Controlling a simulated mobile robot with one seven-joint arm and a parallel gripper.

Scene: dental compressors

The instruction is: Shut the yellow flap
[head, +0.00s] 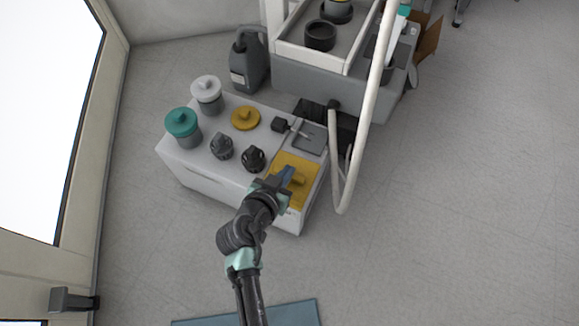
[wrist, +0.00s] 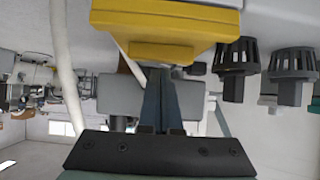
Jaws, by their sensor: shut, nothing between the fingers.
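The yellow flap (head: 304,168) is at the right front corner of the white unit's top, with a raised yellow block on it. It looks roughly flat, but I cannot tell exactly how far it is down. In the wrist view, which looks upside down, the yellow flap (wrist: 165,28) fills the top middle. My gripper (head: 287,173) is over the flap and hides part of it. Its shut, empty fingers (wrist: 160,75) point at the flap's yellow block; I cannot tell whether they touch it.
The white unit (head: 205,160) carries a teal-lidded jar (head: 182,123), a white-lidded jar (head: 207,90), a round yellow cap (head: 245,117) and two dark knobs (head: 222,147). A pale hose (head: 367,130) hangs close on the right. Floor at right is clear.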

